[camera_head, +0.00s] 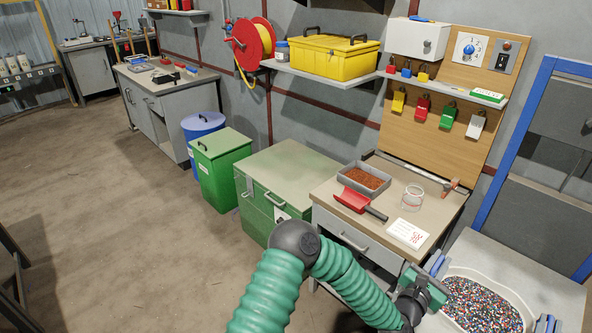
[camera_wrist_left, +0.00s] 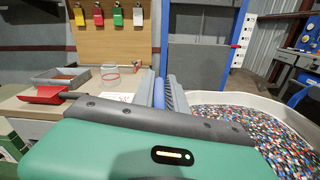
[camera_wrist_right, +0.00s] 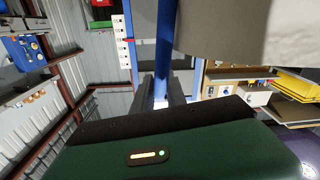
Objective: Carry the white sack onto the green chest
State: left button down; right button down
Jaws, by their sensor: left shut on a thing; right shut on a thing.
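The white sack (camera_head: 432,323) is open at the top and full of mixed coloured granules, at the lower right of the head view. Its pale rim also shows in the left wrist view (camera_wrist_left: 232,98).
The workbench (camera_head: 336,205) between sack and chest carries a tray of brown granules (camera_head: 364,178), a red scoop (camera_head: 353,200), a clear jar (camera_head: 413,198) and a card (camera_head: 408,233). A smaller green bin (camera_head: 222,160) stands left of the chest. Open floor lies further left.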

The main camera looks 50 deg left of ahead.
aim_at(295, 168)
jog(key=u, duration=2.7)
jog(key=i+l+u, duration=0.1)
jog(key=i, duration=0.3)
jog(key=i+l+u, duration=0.1)
jog(key=i+l, duration=0.15)
jog(key=i+l+u, duration=0.15)
jog(key=i, duration=0.35)
jog(key=i+l, duration=0.2)
jog(key=i, duration=0.2)
jog(key=i+l, duration=0.2)
jog(key=i, duration=0.2)
jog(key=i+l, duration=0.25)
jog(key=i, duration=0.2)
jog(key=i+z, duration=0.5)
jog(key=i+j+z, duration=0.1)
jog(key=i+z, duration=0.5)
jog(key=z, duration=0.4)
jog(key=i+z, duration=0.1)
jog(key=z, duration=0.4)
jog(key=i+z, duration=0.1)
jog(key=z, duration=1)
